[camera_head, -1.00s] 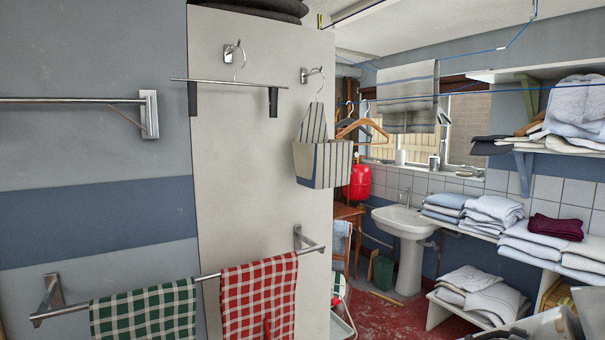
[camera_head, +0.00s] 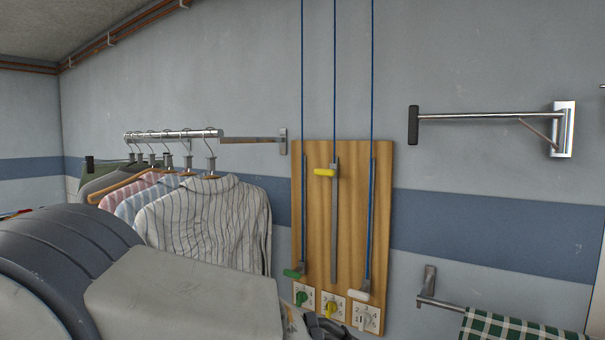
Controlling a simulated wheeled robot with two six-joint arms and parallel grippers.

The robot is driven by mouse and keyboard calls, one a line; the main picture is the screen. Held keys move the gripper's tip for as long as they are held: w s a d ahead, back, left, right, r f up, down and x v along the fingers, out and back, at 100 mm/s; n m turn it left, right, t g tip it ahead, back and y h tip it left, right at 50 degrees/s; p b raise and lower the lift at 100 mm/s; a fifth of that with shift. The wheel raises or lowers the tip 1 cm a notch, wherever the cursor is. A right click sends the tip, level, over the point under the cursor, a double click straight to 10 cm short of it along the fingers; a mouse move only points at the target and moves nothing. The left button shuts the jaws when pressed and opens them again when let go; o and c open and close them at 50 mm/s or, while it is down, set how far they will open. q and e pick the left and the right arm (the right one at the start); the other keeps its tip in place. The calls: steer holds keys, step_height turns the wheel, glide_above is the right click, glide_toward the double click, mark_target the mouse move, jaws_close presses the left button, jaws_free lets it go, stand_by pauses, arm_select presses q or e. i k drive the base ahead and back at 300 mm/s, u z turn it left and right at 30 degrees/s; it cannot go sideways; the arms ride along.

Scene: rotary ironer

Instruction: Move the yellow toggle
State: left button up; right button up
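The yellow toggle (camera_head: 325,172) sits high on the middle vertical rail of a wooden board (camera_head: 345,220) on the wall, on a blue cord from above. A green toggle (camera_head: 292,273) is low on the left rail and a white toggle (camera_head: 358,294) low on the right one. My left arm fills the lower left. Its dark end, seemingly the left gripper (camera_head: 325,326), shows at the bottom edge below the board, well below the yellow toggle. It is mostly cut off, so its fingers are unclear. My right gripper is not in view.
Below the rails are three numbered dials: green (camera_head: 302,297), yellow (camera_head: 332,309) and white (camera_head: 365,317). Shirts (camera_head: 205,225) hang on a rail to the left. A wall bar (camera_head: 480,116) and a towel rail (camera_head: 433,302) with a green checked towel (camera_head: 505,327) are right.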

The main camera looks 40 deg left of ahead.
mark_target(333, 172)
steer(key=u, duration=1)
steer(key=k, duration=0.55)
steer(key=u, duration=0.45)
steer(key=i, duration=1.25)
steer(key=z, duration=0.6)
